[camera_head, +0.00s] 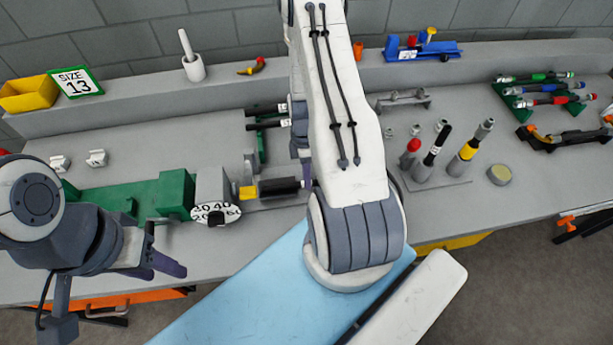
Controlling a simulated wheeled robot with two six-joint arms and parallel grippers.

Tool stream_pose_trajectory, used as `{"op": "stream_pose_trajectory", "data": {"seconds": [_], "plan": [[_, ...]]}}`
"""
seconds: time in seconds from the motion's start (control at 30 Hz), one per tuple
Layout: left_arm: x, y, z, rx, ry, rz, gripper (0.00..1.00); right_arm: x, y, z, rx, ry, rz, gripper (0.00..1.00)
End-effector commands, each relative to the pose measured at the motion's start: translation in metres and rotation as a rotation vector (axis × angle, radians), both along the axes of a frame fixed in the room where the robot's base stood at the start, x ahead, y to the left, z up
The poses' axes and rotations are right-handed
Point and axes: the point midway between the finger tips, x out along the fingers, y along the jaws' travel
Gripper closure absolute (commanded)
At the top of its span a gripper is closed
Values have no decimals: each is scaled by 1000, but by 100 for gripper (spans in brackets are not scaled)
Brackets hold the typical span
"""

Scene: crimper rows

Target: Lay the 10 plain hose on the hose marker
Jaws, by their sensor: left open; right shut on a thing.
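Two short black hoses with white labels, an upper one (265,111) and a lower one (267,125), lie on a green rack (261,150); their numbers are too small to read. My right gripper (307,171) is mostly hidden behind my white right arm. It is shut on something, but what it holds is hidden. Close by, a black cylinder (278,187) with a yellow part (248,193) lies beside the grey face of a green machine. My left gripper (160,258) is open and empty in front of that machine. I cannot tell which fixture is the hose marker.
The green machine (140,196) has a numbered dial (216,213). A grey two-post stand (403,100) is right of my arm. A green rack with coloured hoses (540,98) is far right. The right front bench is mostly clear.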

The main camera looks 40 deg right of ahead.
Motion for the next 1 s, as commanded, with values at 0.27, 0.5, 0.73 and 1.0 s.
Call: {"op": "stream_pose_trajectory", "data": {"seconds": [0.27, 0.5, 0.73, 1.0], "plan": [[0, 0, 0, 0, 0, 0, 50, 0, 0, 0, 0, 0, 0, 43], [0, 0, 0, 0, 0, 0, 50, 0, 0, 1, -1, -1, 0, 43], [0, 0, -6, 0, 0, 0, 50, 8, -5, 22, -3, -5, 0, 43], [0, 0, -16, 0, 0, -1, 50, 21, -13, 73, -3, -5, -1, 43]]}}
